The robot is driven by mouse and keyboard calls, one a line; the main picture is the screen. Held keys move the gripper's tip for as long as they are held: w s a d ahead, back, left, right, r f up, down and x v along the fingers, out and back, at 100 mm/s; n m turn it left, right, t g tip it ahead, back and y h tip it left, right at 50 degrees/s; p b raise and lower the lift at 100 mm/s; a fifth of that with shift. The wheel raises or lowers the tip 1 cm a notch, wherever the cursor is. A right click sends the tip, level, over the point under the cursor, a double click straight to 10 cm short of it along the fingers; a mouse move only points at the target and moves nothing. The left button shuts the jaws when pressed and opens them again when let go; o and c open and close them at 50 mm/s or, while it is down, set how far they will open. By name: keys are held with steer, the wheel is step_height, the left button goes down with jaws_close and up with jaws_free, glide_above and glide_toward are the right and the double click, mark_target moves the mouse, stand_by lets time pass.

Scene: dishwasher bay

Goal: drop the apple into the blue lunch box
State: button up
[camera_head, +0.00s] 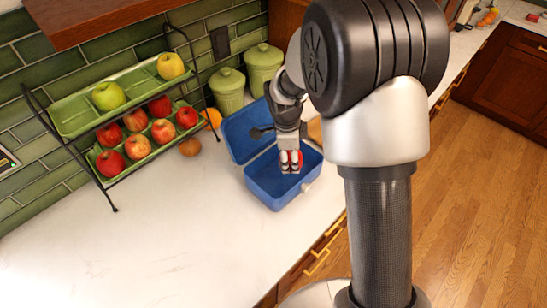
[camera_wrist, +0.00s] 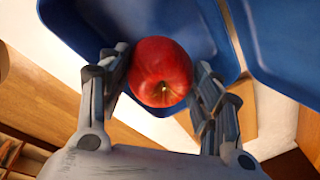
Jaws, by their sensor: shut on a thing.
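A red apple (camera_wrist: 161,72) is between the two fingers of my gripper (camera_wrist: 160,85) in the wrist view, with its stem end facing the camera. In the head view my gripper (camera_head: 290,161) points down over the open blue lunch box (camera_head: 276,197), and only bits of red show at its fingertips. The gripper is shut on the apple. The lunch box stands on the white counter with its lid (camera_head: 241,129) tilted up at the back left. In the wrist view the blue box (camera_wrist: 80,22) lies behind the apple. The exact height of the apple above the box floor is unclear.
A two-tier rack with green trays (camera_head: 68,119) holds several apples at the left. Two green canisters (camera_head: 227,92) (camera_head: 263,66) stand behind the box. A brown round fruit (camera_head: 190,147) and an orange (camera_head: 212,118) lie near the rack. The front left counter (camera_head: 120,255) is clear.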

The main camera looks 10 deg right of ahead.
steer(key=shift+f, duration=0.4)
steer(key=o, duration=1.2)
steer(key=shift+r, duration=0.15)
steer(key=r, duration=0.4)
steer(key=s+a+r, duration=0.1)
steer(key=r, duration=0.6)
steer(key=shift+s+a+r, duration=0.15)
steer(key=shift+a+r, duration=0.1)
steer(key=shift+r, duration=0.1)
